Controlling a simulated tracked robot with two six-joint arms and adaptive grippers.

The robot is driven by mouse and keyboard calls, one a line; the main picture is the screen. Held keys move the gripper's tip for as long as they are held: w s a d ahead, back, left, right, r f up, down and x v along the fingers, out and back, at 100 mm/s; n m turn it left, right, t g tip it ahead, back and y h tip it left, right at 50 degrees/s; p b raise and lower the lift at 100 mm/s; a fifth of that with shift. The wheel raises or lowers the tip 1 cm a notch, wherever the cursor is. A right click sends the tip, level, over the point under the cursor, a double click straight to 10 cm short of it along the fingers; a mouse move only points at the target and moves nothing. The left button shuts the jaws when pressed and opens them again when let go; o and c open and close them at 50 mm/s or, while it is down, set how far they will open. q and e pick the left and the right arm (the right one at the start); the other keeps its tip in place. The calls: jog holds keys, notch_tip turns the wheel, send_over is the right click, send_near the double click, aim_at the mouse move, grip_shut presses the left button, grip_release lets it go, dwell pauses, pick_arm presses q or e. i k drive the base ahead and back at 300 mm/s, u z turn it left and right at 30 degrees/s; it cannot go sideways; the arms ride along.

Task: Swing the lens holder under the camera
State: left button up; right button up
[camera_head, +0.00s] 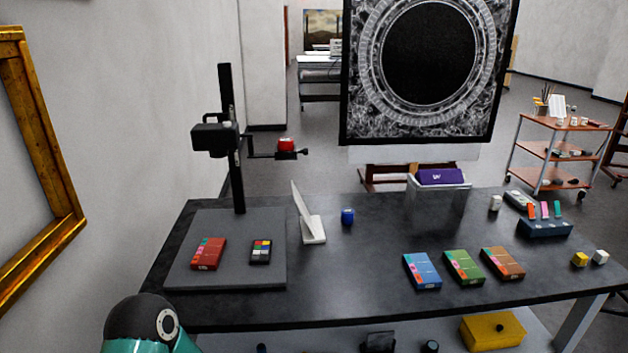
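A copy stand has a dark upright column (237,180) on a grey base board (225,270) at the left of the table. A black camera (212,137) is mounted on the column. The lens holder (265,154) is a thin dark arm reaching right from the column. A red round piece (286,145) sits near its outer end. The holder sticks out to the right, not under the camera. A red box (208,253) and a colour chart (261,252) lie on the base board. Neither gripper shows; only my own teal and black arm part shows at the bottom left.
A white tilted panel (306,215) and a blue jar (347,216) stand right of the board. Blue (422,271), green (463,267) and orange (502,263) boxes lie on the dark table (340,280). A gilt frame (50,150) hangs at the left.

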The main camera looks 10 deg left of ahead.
aim_at(281, 155)
jog(key=z, duration=0.8)
jog(key=i, duration=0.15)
jog(key=u, duration=2.85)
jog(key=k, duration=1.55)
jog(key=z, duration=1)
jog(key=i, duration=1)
jog(key=u, duration=0.05)
